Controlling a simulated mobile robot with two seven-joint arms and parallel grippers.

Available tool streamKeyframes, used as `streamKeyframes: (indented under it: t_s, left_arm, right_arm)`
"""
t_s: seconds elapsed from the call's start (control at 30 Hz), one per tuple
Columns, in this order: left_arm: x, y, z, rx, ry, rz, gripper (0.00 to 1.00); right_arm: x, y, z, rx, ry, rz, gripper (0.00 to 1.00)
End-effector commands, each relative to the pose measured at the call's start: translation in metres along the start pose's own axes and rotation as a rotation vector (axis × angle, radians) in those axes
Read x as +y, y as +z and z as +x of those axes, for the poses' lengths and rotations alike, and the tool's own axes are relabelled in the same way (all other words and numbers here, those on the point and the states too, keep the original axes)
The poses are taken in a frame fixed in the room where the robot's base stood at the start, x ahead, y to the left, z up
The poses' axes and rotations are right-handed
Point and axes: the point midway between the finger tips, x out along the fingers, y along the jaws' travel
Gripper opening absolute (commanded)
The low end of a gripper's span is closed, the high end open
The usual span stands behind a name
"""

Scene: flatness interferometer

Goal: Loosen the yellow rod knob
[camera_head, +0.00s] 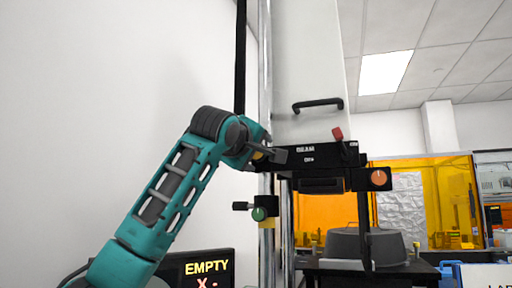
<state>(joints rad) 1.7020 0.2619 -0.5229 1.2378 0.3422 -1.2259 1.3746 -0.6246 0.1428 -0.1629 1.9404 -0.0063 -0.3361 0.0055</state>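My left gripper (273,154) is in the middle of the view, at the end of my teal arm. Its dark fingers point right, beside the vertical metal rod (267,185) and at the left end of the black beam unit (325,160). A small yellow patch (259,155) shows right at the gripper; it may be the yellow rod knob, mostly hidden by the gripper. I cannot tell whether the fingers touch or enclose it, or whether they are open or shut. My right gripper is not in view.
A clamp with a green knob (259,214) sits lower on the rod. An orange knob (378,178) and a red lever (337,133) are on the beam unit's right side. A display reading EMPTY (207,268) stands at bottom left. The white wall at left is clear.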

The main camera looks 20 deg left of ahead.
Motion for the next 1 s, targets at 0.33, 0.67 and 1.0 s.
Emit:
streamKeyframes:
  t_s: [0.33,0.67,1.0]
  left_arm:
    - [-0.0001,0.0005,0.0013,-0.001,0.001,0.0,0.63]
    - [-0.0001,0.0004,0.0011,-0.001,0.001,0.0,0.31]
    - [-0.0004,0.0006,0.0012,-0.001,-0.001,0.005,0.13]
  right_arm:
    - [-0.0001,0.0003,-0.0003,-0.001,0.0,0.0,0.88]
    - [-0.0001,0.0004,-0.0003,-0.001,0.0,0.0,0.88]
    - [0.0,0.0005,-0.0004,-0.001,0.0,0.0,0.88]
